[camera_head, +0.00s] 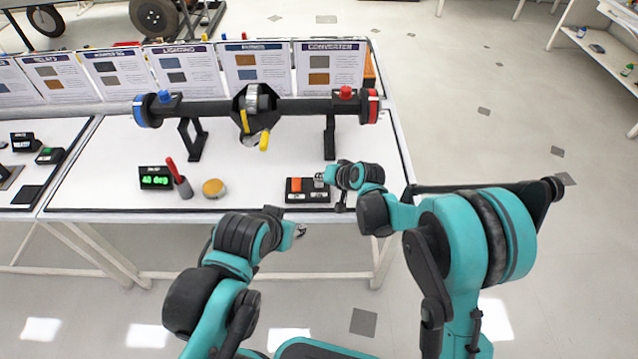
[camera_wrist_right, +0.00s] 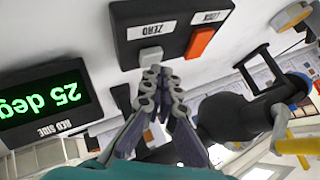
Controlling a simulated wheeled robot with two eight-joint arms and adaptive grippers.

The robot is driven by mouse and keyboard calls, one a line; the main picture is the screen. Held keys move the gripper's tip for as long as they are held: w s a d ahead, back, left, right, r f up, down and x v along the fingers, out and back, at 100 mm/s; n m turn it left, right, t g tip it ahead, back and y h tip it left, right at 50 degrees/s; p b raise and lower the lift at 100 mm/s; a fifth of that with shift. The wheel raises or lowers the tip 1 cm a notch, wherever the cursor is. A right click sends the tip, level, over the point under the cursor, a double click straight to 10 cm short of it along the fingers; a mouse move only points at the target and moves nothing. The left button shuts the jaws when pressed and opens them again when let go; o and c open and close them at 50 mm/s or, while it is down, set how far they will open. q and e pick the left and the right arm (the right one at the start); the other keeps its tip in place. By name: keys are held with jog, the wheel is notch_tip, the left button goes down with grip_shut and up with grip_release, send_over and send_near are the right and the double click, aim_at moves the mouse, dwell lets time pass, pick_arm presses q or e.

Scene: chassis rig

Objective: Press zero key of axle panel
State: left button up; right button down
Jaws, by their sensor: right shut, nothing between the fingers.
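The black axle panel (camera_head: 306,198) lies near the table's front edge. In the right wrist view the panel (camera_wrist_right: 174,28) appears upside down, with a grey-white zero key (camera_wrist_right: 151,55) under the ZERO label and an orange lock key (camera_wrist_right: 200,43) under the LOCK label. My right gripper (camera_head: 319,181) is shut and empty at the panel's right part. In the right wrist view its fingertips (camera_wrist_right: 158,76) are at the zero key's edge; whether they touch it I cannot tell. My left gripper (camera_head: 300,231) is in front of the table, small and apart from the panel.
A black axle (camera_head: 210,107) with a blue and a red end stands on supports behind the panel. A display (camera_head: 156,178) reads 40 deg; another, labelled RED SIDE (camera_wrist_right: 42,100), reads 25 deg. A pen cup (camera_head: 184,188) and a yellow-topped round object (camera_head: 213,188) stand left of the panel.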

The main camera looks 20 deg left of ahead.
aim_at(321, 184)
jog(key=shift+f+b, duration=0.4)
jog(key=shift+f, duration=0.05)
dwell(0.6)
jog(key=shift+r, duration=0.1)
jog(key=shift+r+p, duration=0.55)
jog(key=shift+r, duration=0.25)
jog(key=shift+r+p, duration=1.75)
jog(key=shift+r, duration=0.85)
jog(key=shift+f, duration=0.1)
